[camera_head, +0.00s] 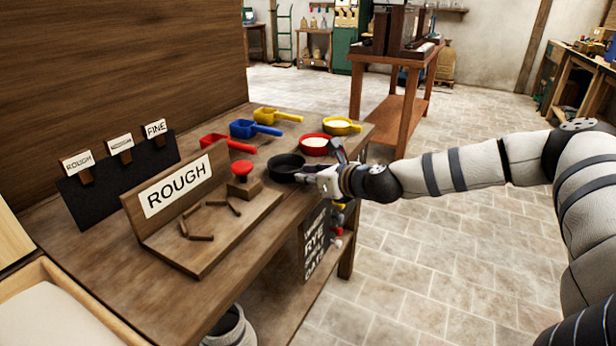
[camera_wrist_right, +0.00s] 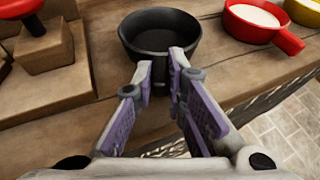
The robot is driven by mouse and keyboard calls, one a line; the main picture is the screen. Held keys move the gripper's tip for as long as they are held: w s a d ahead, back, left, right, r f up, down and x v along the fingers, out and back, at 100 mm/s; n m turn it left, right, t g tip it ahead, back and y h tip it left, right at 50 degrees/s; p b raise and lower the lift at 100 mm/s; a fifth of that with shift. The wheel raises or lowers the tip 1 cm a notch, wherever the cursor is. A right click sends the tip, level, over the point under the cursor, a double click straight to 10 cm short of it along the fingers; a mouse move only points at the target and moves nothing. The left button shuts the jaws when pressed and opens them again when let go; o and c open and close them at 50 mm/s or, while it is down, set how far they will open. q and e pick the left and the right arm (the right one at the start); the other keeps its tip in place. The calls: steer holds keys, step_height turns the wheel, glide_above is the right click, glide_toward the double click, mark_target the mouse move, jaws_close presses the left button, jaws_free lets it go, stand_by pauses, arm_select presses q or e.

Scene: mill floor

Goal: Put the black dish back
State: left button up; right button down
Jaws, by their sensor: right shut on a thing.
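The black dish (camera_head: 287,168) is at the front edge of the wooden bench, beside the board lettered ROUGH. It looks upright, and the part of its inside that shows is dark and empty. My right gripper (camera_head: 316,177) reaches in from the right and is shut on the dish's near side, where a short handle seems to sit between the fingers. In the right wrist view the dish (camera_wrist_right: 158,38) lies just beyond the purple-padded fingers. I cannot tell whether its base touches the bench. My left gripper is not in view.
A red dish (camera_head: 314,152) and a yellow dish (camera_head: 343,131), both with pale contents, stand behind it on the bench (camera_head: 105,245). Red, blue (camera_head: 243,129) and yellow scoops lie farther back. A red button (camera_head: 242,167) on a block stands close left of the black dish.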

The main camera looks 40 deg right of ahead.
steer(key=c, duration=1.5)
jaws_free()
steer(key=shift+c, duration=0.2)
steer(key=shift+s, duration=0.1)
steer(key=v, duration=1.2)
